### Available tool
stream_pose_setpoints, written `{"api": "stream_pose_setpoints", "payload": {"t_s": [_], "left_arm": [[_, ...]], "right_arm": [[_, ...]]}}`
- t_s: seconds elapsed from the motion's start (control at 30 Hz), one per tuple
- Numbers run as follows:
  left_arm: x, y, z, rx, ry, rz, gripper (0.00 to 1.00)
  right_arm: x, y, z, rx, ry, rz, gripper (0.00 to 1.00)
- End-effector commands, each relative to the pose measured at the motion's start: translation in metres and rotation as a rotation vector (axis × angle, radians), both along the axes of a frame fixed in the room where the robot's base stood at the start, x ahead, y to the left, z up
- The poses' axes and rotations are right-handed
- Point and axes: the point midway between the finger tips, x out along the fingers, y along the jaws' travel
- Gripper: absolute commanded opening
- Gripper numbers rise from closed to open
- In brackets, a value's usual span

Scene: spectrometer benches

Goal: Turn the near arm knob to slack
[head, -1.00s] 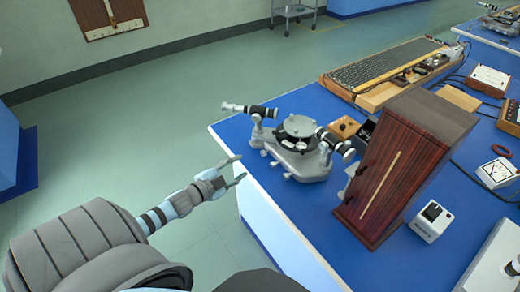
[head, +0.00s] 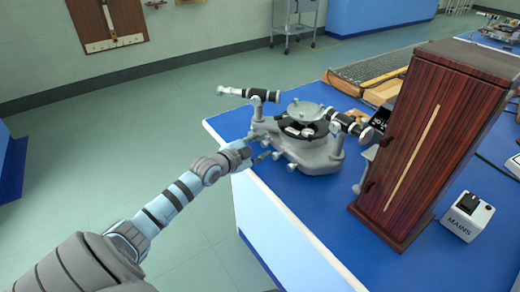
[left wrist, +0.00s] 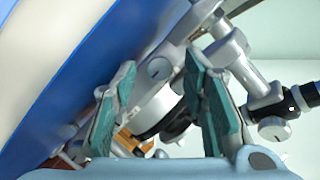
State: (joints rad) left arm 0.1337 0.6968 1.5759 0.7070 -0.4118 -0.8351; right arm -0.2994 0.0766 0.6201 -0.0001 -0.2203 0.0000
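The grey spectrometer (head: 312,155) stands on the near left corner of the blue bench, with a round table on top and a dark-and-silver tube on each side. Small knobs stick out low on its side; I cannot tell which is the near arm knob. My left gripper (head: 262,148) is at the spectrometer's left side, close to these low parts. In the left wrist view its two teal-padded fingers (left wrist: 165,95) are apart. A round slotted grey knob (left wrist: 159,69) shows between and beyond them; contact is not visible. My right gripper is not in view.
A tall dark wooden cabinet (head: 440,140) stands right of the spectrometer. A white MAINS box (head: 467,216) is beside it. The bench's near edge runs below the left gripper. The blue bench top (head: 310,215) in front of the spectrometer is clear.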

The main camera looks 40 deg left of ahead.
Motion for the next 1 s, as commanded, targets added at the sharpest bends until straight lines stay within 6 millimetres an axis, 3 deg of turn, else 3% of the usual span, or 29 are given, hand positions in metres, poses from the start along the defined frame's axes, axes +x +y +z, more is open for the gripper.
{"api": "stream_pose_setpoints", "payload": {"t_s": [0.07,0.3,0.67,1.0], "left_arm": [[0.0,0.0,0.0,0.0,0.0,0.0,0.39],[0.0,0.0,0.0,0.0,0.0,0.0,0.01],[0.0,0.0,0.0,-0.023,0.007,0.0,0.0],[0.0,0.002,0.0,-0.196,0.059,0.0,0.0]], "right_arm": [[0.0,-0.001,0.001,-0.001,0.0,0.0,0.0],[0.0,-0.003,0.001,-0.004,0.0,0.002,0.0],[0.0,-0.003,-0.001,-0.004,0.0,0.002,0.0],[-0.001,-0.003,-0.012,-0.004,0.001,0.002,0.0]]}}
